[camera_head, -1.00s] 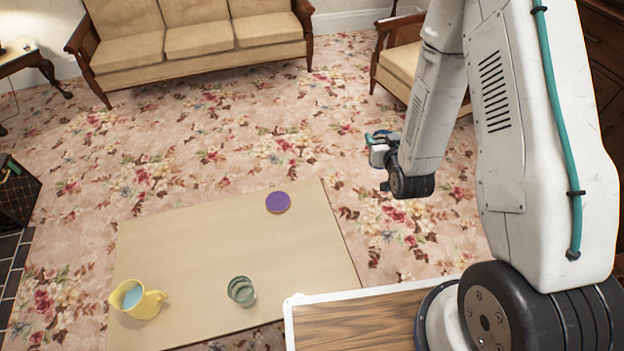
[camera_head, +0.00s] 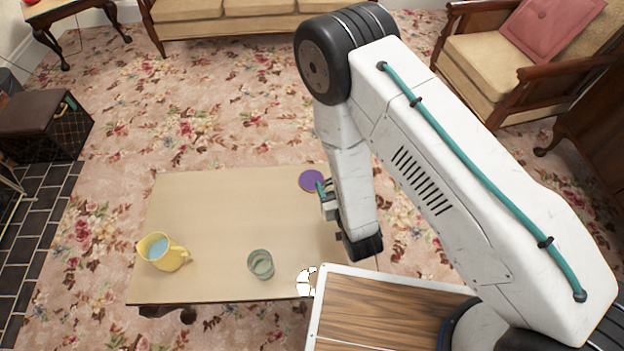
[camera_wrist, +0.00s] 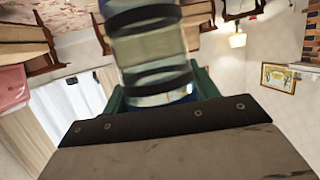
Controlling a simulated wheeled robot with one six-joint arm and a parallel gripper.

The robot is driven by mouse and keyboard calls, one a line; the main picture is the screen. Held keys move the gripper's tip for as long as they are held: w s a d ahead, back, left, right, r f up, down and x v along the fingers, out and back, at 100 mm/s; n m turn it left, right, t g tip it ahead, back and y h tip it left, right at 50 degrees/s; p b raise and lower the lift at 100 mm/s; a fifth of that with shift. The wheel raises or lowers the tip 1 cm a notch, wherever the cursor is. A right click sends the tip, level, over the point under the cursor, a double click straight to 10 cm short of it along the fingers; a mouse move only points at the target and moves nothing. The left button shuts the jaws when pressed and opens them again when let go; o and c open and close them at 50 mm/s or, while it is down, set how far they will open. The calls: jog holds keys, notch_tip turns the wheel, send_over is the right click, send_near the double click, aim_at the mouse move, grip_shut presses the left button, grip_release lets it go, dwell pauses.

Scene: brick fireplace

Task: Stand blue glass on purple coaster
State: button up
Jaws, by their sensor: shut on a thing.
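The purple coaster (camera_head: 311,181) lies flat and bare near the table's far right corner in the head view. My gripper (camera_head: 326,196) is just below it in the picture, partly hidden by my arm. In the wrist view my gripper (camera_wrist: 160,92) has its green fingers around a see-through glass (camera_wrist: 150,55) with dark bands and a bluish edge, which I take as the blue glass. It is hardly visible in the head view. I cannot tell its height above the table.
On the beige table (camera_head: 215,215) stand a yellow jug (camera_head: 160,252) with a light blue inside and a clear greenish glass (camera_head: 261,264). A white patterned item (camera_head: 306,283) shows at the front right corner. The table's middle is clear.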

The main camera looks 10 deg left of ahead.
jog(key=shift+s+a+f+n, duration=0.2)
jog(key=shift+s+a+f, duration=0.2)
jog(key=shift+s+a, duration=0.15)
jog(key=shift+s+a+f+n, duration=0.2)
jog(key=shift+s+a+f, duration=0.2)
jog(key=shift+s, duration=0.25)
jog(key=shift+w+a+y, duration=0.15)
jog(key=shift+a+y, duration=0.1)
jog(key=shift+y, duration=0.15)
jog(key=shift+w+d+f+x, duration=0.1)
jog(key=shift+d+x, duration=0.15)
jog(key=shift+x, duration=2.4)
jog(key=shift+w+d+f+x, duration=0.1)
jog(key=shift+d+f+x, duration=0.1)
jog(key=shift+x, duration=2.45)
jog(key=shift+w+d+f+x, duration=0.1)
jog(key=shift+d+x, duration=0.15)
jog(key=shift+x, duration=2.45)
jog(key=o, duration=1.1)
jog(key=shift+f, duration=0.1)
